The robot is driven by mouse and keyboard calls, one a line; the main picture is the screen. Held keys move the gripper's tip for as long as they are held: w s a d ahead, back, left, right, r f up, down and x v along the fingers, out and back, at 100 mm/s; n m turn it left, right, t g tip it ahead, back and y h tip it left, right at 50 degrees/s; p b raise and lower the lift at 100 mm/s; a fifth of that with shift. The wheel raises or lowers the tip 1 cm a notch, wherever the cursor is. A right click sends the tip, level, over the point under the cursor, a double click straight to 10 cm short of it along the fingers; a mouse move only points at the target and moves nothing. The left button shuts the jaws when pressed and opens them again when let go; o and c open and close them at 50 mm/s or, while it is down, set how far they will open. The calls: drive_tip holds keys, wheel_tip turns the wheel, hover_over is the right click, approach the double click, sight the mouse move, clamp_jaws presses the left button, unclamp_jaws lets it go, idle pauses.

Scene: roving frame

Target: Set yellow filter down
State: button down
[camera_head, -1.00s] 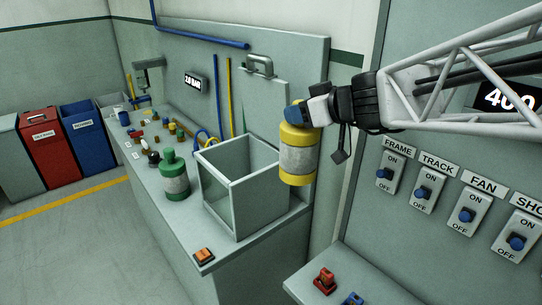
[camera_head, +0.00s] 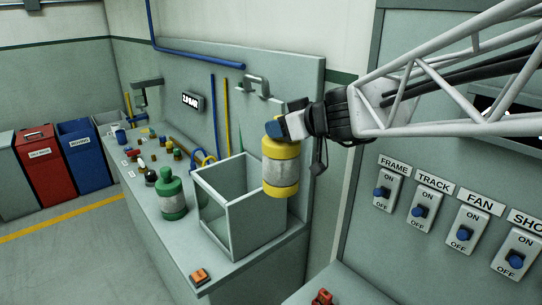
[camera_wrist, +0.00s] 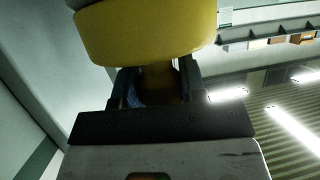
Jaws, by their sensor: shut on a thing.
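The yellow filter (camera_head: 281,168) is a yellow canister with a pale grey band. It hangs upright from my gripper (camera_head: 276,128), which is shut on its top. In the head view it overlaps the right side of the open grey box (camera_head: 257,222); I cannot tell whether it is over the box or in front of it. In the wrist view the yellow filter (camera_wrist: 145,30) fills the upper middle, with my gripper (camera_wrist: 155,88) closed on its narrow neck. The lower end of the filter shows no contact with the bench.
A green canister (camera_head: 171,195) stands on the bench (camera_head: 183,243) left of the box. Several small items lie farther back. An orange switch (camera_head: 199,277) is at the front edge. A wall panel with switches (camera_head: 420,207) is on the right.

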drive_tip(key=w+a, duration=0.8)
drive_tip(key=a, duration=0.3)
wheel_tip(320, 180, down, 14)
idle(0.6)
drive_tip(key=shift+s+d+f, duration=0.1)
drive_tip(key=shift+f, duration=0.1)
drive_tip(key=shift+f, duration=2.4)
drive_tip(key=c, duration=0.7)
unclamp_jaws()
drive_tip(key=shift+f, duration=0.2)
